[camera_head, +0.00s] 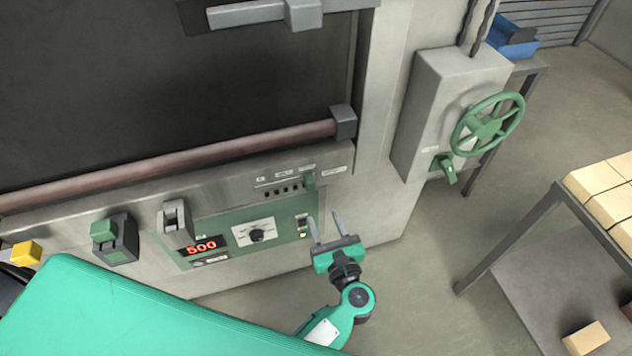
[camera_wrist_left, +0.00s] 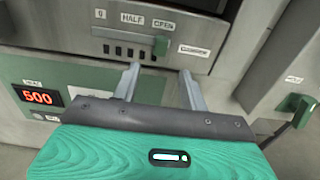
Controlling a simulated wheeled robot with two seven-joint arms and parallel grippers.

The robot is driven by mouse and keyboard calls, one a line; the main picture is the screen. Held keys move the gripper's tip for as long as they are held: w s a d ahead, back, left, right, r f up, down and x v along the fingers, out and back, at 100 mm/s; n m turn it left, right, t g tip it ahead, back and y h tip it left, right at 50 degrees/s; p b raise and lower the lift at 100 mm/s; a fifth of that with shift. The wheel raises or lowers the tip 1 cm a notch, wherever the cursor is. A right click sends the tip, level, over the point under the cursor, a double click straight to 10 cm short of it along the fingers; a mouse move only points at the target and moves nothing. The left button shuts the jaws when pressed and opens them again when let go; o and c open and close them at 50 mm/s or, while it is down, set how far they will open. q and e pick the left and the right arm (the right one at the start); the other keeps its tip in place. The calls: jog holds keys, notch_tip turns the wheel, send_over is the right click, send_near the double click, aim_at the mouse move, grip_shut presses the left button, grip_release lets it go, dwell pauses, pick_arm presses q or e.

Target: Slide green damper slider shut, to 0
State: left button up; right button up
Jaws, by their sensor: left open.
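The green damper slider (camera_head: 310,181) is a small green knob at the right end of its slotted track on the furnace front. In the left wrist view the slider (camera_wrist_left: 160,46) stands below the "OPEN" label, right of the "HALF" and "0" labels. My left gripper (camera_head: 325,227) is open and empty, below the slider and a little to its right. In the left wrist view its two fingers (camera_wrist_left: 158,86) point up toward the panel below the slider, apart from it. My right gripper is not in view.
A green control panel (camera_head: 222,246) with a red "500" display and a dial lies left of the gripper. A green handwheel (camera_head: 488,125) and a small green lever (camera_head: 446,168) are at the right. A table with tan bricks (camera_head: 607,192) stands far right.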

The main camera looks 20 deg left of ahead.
aim_at(312, 187)
pick_arm(q)
jog(key=p+x, duration=0.2)
jog(key=x, duration=0.8)
jog(key=shift+w+a, duration=0.3)
jog(key=shift+w, duration=0.2)
jog(key=c, duration=0.9)
grip_shut()
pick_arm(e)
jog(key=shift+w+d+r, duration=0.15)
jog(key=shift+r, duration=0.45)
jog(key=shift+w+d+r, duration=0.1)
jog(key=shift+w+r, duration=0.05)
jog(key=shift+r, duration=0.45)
